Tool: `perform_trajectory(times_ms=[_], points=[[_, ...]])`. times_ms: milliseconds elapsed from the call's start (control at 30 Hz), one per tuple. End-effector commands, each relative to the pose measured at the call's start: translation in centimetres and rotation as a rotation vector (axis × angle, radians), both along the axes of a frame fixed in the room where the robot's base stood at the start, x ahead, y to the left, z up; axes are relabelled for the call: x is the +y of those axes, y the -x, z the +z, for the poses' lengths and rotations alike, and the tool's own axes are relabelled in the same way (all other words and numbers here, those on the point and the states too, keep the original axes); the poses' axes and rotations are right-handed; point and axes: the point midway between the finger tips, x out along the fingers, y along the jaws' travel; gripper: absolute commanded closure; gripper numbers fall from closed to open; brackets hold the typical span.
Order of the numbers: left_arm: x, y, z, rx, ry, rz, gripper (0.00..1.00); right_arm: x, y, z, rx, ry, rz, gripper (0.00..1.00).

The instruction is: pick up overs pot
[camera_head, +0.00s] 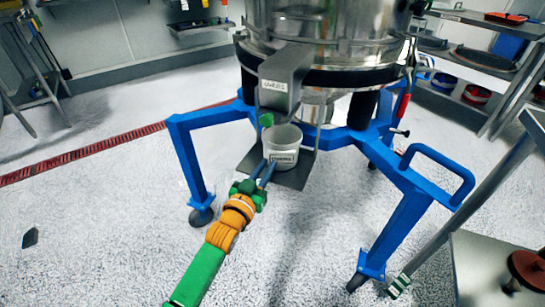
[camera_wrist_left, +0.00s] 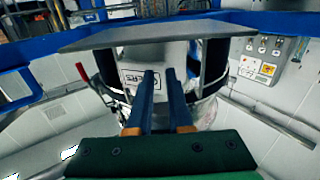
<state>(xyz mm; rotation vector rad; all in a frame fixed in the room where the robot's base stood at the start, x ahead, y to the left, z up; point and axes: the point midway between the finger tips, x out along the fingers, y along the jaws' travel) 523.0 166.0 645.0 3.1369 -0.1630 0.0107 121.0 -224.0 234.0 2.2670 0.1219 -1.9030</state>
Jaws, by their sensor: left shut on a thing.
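The overs pot (camera_head: 283,152) is a pale grey cup with a dark-lettered label on its front. It is upright at the small grey shelf plate below the sifter's spout; I cannot tell whether its base is clear of the plate. My left gripper (camera_head: 266,173) reaches in from the front left and is shut on the pot's near side, beside the label. The left wrist view shows the scene upside down, with the pot (camera_wrist_left: 135,66) beyond the two blue fingers (camera_wrist_left: 159,95), which hide part of it. My right gripper is not in view.
The steel sifter (camera_head: 330,40) stands above on a blue wheeled frame (camera_head: 188,165), its legs on both sides of my arm. The spout (camera_head: 283,80) hangs just over the pot. The shelf plate (camera_head: 296,177) lies around it. A grey table (camera_head: 490,265) is at lower right.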

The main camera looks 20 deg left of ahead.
Motion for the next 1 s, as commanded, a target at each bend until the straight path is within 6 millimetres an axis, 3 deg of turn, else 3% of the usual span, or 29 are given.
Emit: perform_trajectory(times_ms=[167,400,567,800,1000], points=[[0.0,0.0,0.8,-0.005,0.001,-0.001,1.00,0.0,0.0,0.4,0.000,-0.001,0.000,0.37],[0.0,0.0,4.3,-0.005,0.001,-0.001,1.00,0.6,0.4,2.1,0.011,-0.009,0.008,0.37],[0.3,3.4,3.7,0.002,0.001,0.000,1.00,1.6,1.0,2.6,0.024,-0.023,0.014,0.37],[1.1,11.1,3.6,0.006,0.000,0.000,1.00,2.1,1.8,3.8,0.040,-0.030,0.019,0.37],[1.7,16.0,3.4,0.003,0.000,0.000,1.00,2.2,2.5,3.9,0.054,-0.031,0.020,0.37]])
